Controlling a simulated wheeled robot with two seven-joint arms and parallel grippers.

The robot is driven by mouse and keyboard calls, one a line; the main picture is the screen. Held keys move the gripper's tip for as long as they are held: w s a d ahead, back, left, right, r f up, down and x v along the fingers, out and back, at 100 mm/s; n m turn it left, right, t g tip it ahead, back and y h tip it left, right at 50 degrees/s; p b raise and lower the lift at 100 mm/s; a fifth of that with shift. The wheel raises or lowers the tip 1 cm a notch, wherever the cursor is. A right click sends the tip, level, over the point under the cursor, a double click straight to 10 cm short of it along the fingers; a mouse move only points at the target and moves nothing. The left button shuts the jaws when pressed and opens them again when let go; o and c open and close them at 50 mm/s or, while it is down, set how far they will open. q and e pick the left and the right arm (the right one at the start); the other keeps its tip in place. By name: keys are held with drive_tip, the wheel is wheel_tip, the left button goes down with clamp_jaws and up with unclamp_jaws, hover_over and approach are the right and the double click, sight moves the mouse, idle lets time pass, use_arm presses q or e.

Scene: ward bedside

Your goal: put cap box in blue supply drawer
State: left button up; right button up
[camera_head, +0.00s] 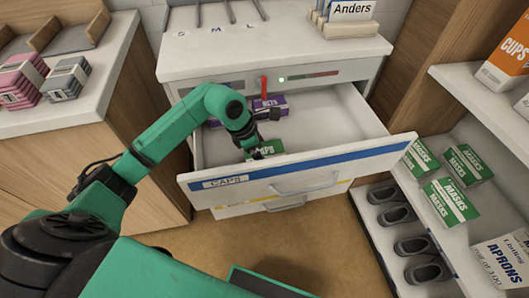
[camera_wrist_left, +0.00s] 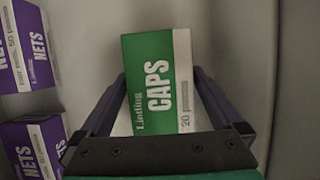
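The green and white cap box (camera_head: 268,147) is inside the open blue supply drawer (camera_head: 340,160), close behind its front panel. The drawer front has a blue stripe and a CAPS label. My left gripper (camera_head: 258,150) reaches down into the drawer at the box. In the left wrist view, the cap box (camera_wrist_left: 158,85) is between the two fingers (camera_wrist_left: 160,90), whose tips meet its sides, so it looks gripped. Whether the box rests on the drawer floor is unclear. My right gripper is not in view.
Purple NETS boxes (camera_head: 270,104) lie at the drawer's back left; they also show in the wrist view (camera_wrist_left: 40,145). The drawer's right side is clear. A red tab (camera_head: 263,84) hangs above the drawer. Right shelves hold green MASKS boxes (camera_head: 450,201) and dark shoes (camera_head: 412,246).

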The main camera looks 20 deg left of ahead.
use_arm(q)
drive_tip(key=v, duration=1.2)
drive_tip(key=shift+r, duration=0.15)
